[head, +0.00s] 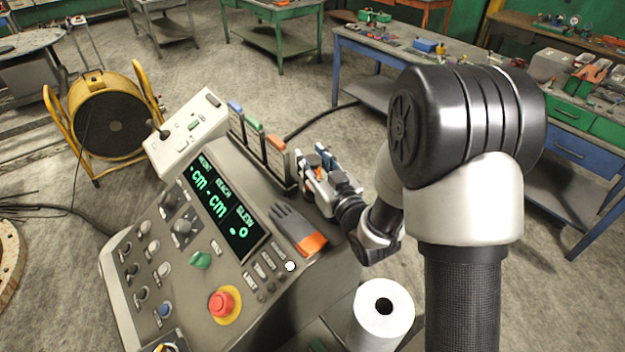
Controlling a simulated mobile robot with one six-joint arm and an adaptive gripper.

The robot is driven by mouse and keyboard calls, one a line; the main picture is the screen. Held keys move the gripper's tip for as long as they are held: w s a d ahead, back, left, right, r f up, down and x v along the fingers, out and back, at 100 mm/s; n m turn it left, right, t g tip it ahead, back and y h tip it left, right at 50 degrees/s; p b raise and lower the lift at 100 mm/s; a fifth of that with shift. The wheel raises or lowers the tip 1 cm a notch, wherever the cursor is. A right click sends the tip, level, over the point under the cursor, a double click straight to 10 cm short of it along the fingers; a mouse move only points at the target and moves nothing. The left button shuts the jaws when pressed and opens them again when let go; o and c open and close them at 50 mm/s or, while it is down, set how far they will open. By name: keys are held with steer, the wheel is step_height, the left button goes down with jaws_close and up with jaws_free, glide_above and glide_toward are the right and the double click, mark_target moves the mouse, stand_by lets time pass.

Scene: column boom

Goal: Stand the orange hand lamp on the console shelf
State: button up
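I cannot clearly make out an orange hand lamp. Three slim upright pieces stand in a row on the console's back edge, with a blue top, a green top and an orange top; the orange-topped piece (277,155) is nearest my gripper. My gripper (313,172) is at the console's right back corner, just right of that piece. Small blue and metallic parts show at its fingers. Whether it holds anything, and how far its fingers are apart, is too small to tell. The console (190,265) has a sloped panel with a green display.
A dark grey glove with an orange cuff (310,243) lies on the console's right edge. A white paper roll (368,320) stands right of the console. A grey control box (185,135) is behind it, and a yellow-framed fan (110,115) stands at left. Workbenches (350,45) line the back.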

jaws_close()
stand_by(0.5)
